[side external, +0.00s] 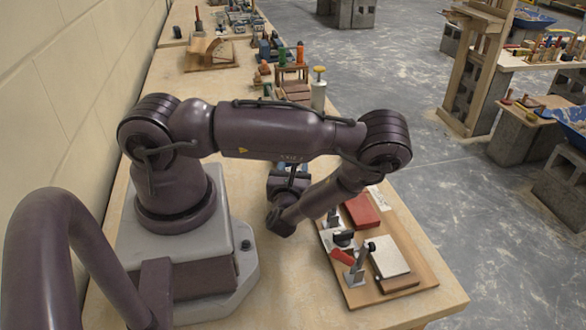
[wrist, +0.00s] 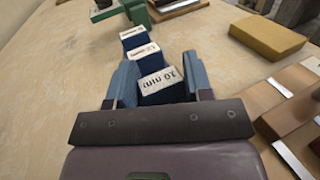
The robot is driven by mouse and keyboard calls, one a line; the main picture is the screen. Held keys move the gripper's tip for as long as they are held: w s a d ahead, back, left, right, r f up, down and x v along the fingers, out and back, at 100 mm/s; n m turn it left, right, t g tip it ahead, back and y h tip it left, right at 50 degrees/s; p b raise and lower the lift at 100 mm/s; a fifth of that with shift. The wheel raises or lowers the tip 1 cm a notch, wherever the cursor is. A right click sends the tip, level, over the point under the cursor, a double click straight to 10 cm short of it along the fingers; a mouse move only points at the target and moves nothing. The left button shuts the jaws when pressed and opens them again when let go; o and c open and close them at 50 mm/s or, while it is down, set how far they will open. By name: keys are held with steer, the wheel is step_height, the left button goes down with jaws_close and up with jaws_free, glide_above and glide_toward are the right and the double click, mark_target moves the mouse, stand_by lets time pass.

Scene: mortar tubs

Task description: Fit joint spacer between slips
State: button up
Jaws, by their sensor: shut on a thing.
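My gripper (wrist: 160,64) has its two blue fingers on either side of a blue spacer block (wrist: 163,92) and is shut on it. Its white top label appears to read 10 mm. Two similar blue blocks with white labels stand beyond it, a nearer one (wrist: 142,55) and a farther one (wrist: 133,36). In the side view my gripper (side external: 289,178) is low over the bench behind my forearm, and the spacer is hidden there. The slip board (side external: 414,262) lies to its right, with a red slip (side external: 362,210), a pale-topped slip (side external: 389,256) and metal clamps (side external: 356,266).
In the wrist view a yellow-brown block (wrist: 269,37) lies at upper right, and brown slips with white strips (wrist: 285,106) at right. A green tool (wrist: 137,12) lies beyond the spacers. Bare bench (wrist: 60,75) is at left. A rack (side external: 291,82) stands farther along the bench.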

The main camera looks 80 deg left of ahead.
steer(key=o, duration=1.4)
steer(key=shift+r, duration=3.5)
